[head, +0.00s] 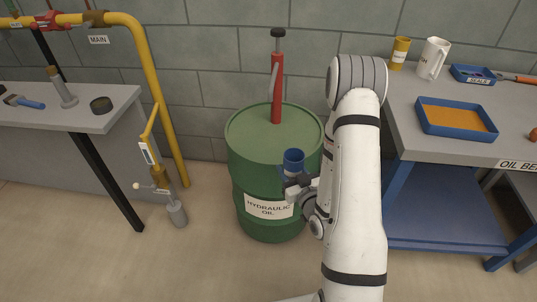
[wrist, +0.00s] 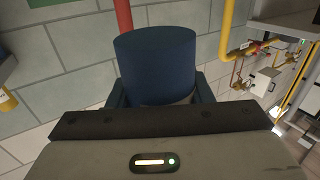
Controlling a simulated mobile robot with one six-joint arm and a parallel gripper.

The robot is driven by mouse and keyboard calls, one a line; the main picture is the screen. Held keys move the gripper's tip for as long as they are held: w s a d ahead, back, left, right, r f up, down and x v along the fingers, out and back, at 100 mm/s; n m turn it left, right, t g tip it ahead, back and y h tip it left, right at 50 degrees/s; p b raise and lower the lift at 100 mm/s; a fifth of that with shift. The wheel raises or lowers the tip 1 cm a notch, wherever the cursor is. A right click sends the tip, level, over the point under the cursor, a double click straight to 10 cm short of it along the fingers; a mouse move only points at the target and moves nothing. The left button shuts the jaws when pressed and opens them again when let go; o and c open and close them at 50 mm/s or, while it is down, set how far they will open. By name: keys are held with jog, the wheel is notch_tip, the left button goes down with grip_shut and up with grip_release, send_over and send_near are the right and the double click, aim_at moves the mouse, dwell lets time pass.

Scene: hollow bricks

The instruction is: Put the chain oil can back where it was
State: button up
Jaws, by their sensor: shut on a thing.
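My gripper (head: 298,181) is shut on a blue can (head: 293,158), held in front of the green hydraulic oil drum. The can looks about upright, with a dark open-looking top in the head view. In the wrist view the blue can (wrist: 155,62) stands between the two fingers, its lower part hidden by my gripper. I see no label on it, so I cannot tell if it is the chain oil can. A yellow can (head: 399,53) with a pale label too small to read stands on the right bench, beside a white mug (head: 433,58).
The green drum (head: 250,150) carries a red hand pump (head: 277,88). The right bench (head: 415,150) holds a blue tray (head: 457,118) and a seals tray (head: 473,75). A left bench (head: 75,118) and yellow pipe (head: 165,90) stand left.

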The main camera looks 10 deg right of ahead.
jog(key=b+x, duration=0.9)
jog(key=x, duration=0.8)
jog(key=shift+b, duration=0.3)
jog(key=shift+f+b, duration=0.6)
jog(key=shift+f, duration=1.1)
jog(key=shift+f, duration=0.2)
jog(key=o, duration=1.2)
jog(key=shift+r, duration=0.15)
